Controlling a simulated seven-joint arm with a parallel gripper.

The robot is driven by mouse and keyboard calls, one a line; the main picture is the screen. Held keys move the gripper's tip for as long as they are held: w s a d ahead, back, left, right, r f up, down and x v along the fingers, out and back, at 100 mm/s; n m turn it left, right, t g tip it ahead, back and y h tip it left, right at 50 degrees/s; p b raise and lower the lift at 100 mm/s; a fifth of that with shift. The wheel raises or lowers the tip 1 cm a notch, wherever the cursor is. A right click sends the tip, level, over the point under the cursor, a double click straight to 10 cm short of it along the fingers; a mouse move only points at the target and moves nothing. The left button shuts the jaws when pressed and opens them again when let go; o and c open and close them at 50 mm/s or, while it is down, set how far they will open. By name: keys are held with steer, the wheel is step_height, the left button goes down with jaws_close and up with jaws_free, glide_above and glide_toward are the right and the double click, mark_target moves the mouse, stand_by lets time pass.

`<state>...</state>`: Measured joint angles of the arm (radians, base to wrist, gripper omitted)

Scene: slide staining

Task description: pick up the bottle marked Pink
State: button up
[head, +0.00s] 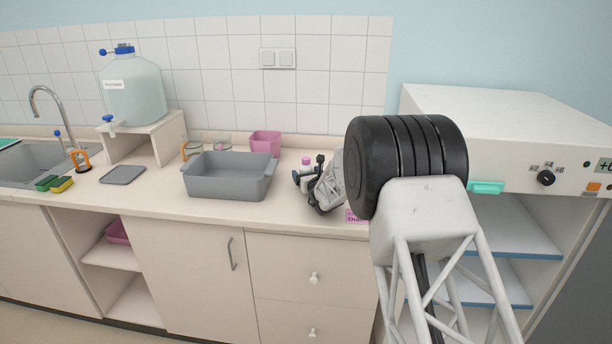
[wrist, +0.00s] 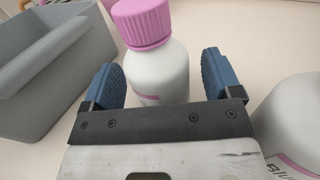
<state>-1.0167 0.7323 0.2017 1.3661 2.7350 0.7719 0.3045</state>
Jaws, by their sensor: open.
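A white bottle with a ribbed pink cap (wrist: 143,22) stands upright between the two blue fingers of my gripper (wrist: 160,78) in the wrist view. The fingers are open, one on each side of its body, with no clear contact. Its label shows only a pink strip; the wording is hidden, so I cannot read whether it says Pink. In the head view its pink cap (head: 306,160) shows just behind my gripper (head: 307,176), and the arm hides the rest.
A second white bottle (wrist: 292,112), its label starting "Blu", stands close at the right in the wrist view. A grey tub (head: 228,188) is to the left. A pink container (head: 265,143) stands behind the tub, and a white cabinet (head: 500,120) at the right.

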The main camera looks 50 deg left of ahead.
mark_target(308, 167)
steer(key=shift+c, duration=0.5)
steer(key=c, duration=1)
steer(key=shift+r, duration=0.2)
steer(key=shift+r, duration=1.55)
steer(key=s+d, duration=0.4)
steer(key=d, duration=0.3)
steer(key=s+d+r, duration=0.1)
steer(key=s+d, duration=0.3)
steer(key=d, duration=0.3)
steer(key=shift+r, duration=0.25)
